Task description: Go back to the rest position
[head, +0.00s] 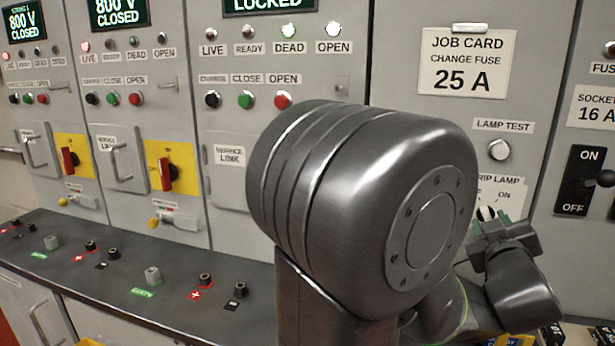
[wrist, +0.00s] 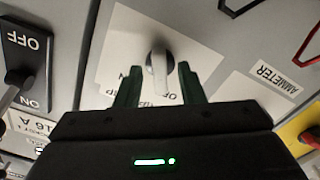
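My gripper (head: 492,228) is at the trip lamp panel at the right of the head view, with my arm covering the middle of that view. In the wrist view my gripper (wrist: 160,70) is open. Its two dark green fingers stand apart, one on each side of a pale rotary knob (wrist: 158,72) on a white label with ON and OFF, partly hidden. I see a gap between each finger and the knob, so nothing is held. The knob (head: 487,212) also shows at the gripper in the head view. My arm is extended toward the panel.
A lamp test button (head: 498,149) and job card (head: 467,62) are above the gripper. A black ON/OFF switch (head: 580,181) is to the right. The dark counter (head: 120,272) at lower left carries several terminals. Yellow-plated red switches (head: 164,174) stand at left.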

